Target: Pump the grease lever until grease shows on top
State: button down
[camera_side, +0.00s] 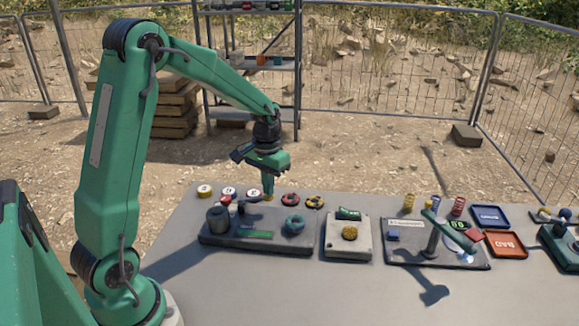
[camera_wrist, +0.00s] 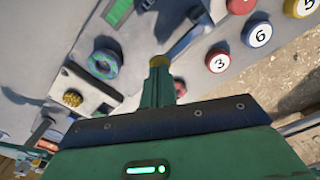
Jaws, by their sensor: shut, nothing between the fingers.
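My gripper (camera_side: 268,194) points down over the back edge of a grey panel (camera_side: 225,240), its fingers shut and empty. In the wrist view its shut fingers (camera_wrist: 160,72) meet, with a yellow tip or cap at their end; I cannot tell whether that yellow belongs to the gripper. The panel carries a dark cylinder (camera_side: 218,219), a small red knob (camera_side: 225,200) just behind it, a green strip (camera_side: 254,233) and a blue-green ring (camera_side: 294,224). The ring also shows in the wrist view (camera_wrist: 104,64). I cannot tell which part is the grease lever, and I see no clear grease.
Numbered round pieces (camera_side: 229,192) stand behind the panel. The front of the table is clear.

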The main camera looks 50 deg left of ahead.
jog(key=shift+f, duration=1.65)
jog(key=shift+r, duration=1.65)
jog(key=shift+f, duration=0.15)
